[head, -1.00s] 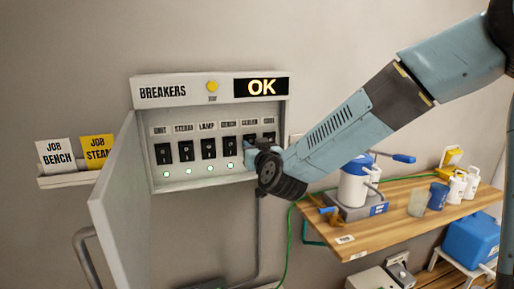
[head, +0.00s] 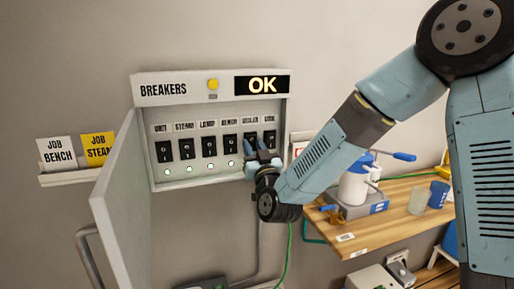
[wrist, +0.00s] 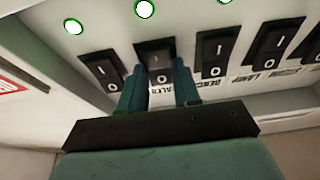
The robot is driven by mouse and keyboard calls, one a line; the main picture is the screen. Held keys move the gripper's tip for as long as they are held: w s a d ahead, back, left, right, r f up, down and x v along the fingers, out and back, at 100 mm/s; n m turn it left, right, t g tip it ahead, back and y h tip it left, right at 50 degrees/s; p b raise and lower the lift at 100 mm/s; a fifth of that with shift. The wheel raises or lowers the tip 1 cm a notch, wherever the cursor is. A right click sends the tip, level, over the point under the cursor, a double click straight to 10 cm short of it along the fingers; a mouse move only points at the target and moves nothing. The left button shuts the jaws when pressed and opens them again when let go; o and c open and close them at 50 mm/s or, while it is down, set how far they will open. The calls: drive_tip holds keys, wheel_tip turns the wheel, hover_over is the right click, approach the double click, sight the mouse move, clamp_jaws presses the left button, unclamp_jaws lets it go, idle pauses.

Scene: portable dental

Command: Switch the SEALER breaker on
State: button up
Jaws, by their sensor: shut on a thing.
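The SEALER breaker (head: 250,140) is a black rocker switch, fifth from the left in the breaker panel (head: 213,186). In the wrist view the same SEALER rocker (wrist: 155,52) sits between my gripper's fingertips (wrist: 157,75). Its upper half there looks greyer than its neighbours, and I cannot tell which way it is tipped. My gripper (head: 263,158) is shut on this rocker, one finger on each side, reaching from below. The lamp above the rocker in the wrist view (wrist: 144,9) is bright with a green rim; my gripper hides that lamp in the head view.
The panel display (head: 262,85) reads OK, beside a yellow button (head: 212,84). The open panel door (head: 125,195) stands to the left. Neighbouring breakers BENCH (wrist: 213,55) and the leftmost rocker (wrist: 103,68) are close. A wooden bench (head: 365,232) with equipment is below right.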

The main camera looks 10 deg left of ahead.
drive_tip(key=shift+w+d+f+t, duration=0.1)
drive_tip(key=shift+d+f+t, duration=0.1)
drive_tip(key=shift+t, duration=0.3)
drive_tip(key=o, duration=0.8)
drive_tip(key=shift+o, duration=1.3)
drive_tip(key=shift+a, duration=0.1)
